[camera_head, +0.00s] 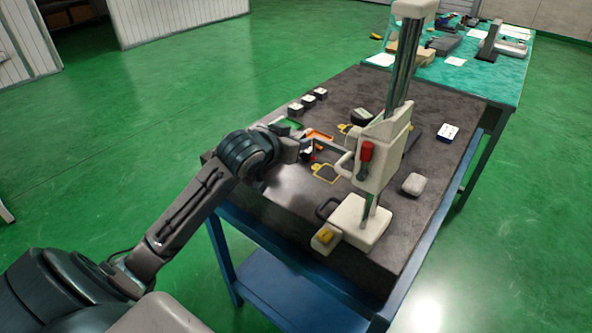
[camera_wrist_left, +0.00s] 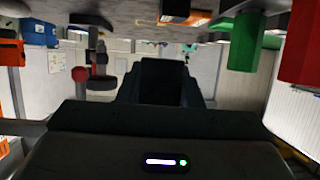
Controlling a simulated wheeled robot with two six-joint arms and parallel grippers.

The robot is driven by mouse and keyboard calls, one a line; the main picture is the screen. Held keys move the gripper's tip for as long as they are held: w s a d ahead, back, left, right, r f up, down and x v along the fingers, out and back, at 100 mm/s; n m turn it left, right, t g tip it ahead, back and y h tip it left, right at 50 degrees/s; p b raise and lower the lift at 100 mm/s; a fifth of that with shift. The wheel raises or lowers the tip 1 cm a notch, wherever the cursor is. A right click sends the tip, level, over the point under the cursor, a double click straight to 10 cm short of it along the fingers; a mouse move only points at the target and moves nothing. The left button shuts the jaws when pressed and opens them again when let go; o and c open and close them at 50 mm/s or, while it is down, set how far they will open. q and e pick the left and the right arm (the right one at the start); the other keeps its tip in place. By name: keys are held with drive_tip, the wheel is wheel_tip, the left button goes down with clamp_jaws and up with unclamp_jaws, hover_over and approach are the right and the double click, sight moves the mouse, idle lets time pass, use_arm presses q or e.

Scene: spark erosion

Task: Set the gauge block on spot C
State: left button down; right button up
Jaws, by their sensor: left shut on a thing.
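My left gripper (camera_head: 305,152) reaches in from the left over the dark table top, beside the white column stand. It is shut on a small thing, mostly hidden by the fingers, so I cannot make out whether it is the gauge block. In the left wrist view the dark gripper body (camera_wrist_left: 160,82) fills the middle and the held thing is not clear. A yellow outlined spot (camera_head: 325,173) lies just right of and below the gripper, and another yellow outline (camera_head: 346,129) lies farther back. I cannot read letters on them. My right gripper is not in view.
The white column stand (camera_head: 362,220) with a red knob stands close right of the gripper. An orange tray (camera_head: 319,135), a green tray (camera_head: 291,123) and several small blocks (camera_head: 308,101) lie behind. A grey rounded thing (camera_head: 414,184) is at the right.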

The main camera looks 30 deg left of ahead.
sight(295, 174)
use_arm(q)
wheel_tip(295, 174, down, 3)
drive_tip(key=shift+f, duration=0.2)
wheel_tip(295, 174, down, 4)
drive_tip(key=shift+p, duration=0.95)
drive_tip(key=shift+s+f, duration=0.1)
drive_tip(key=shift+f, duration=0.3)
drive_tip(key=c, duration=1)
unclamp_jaws()
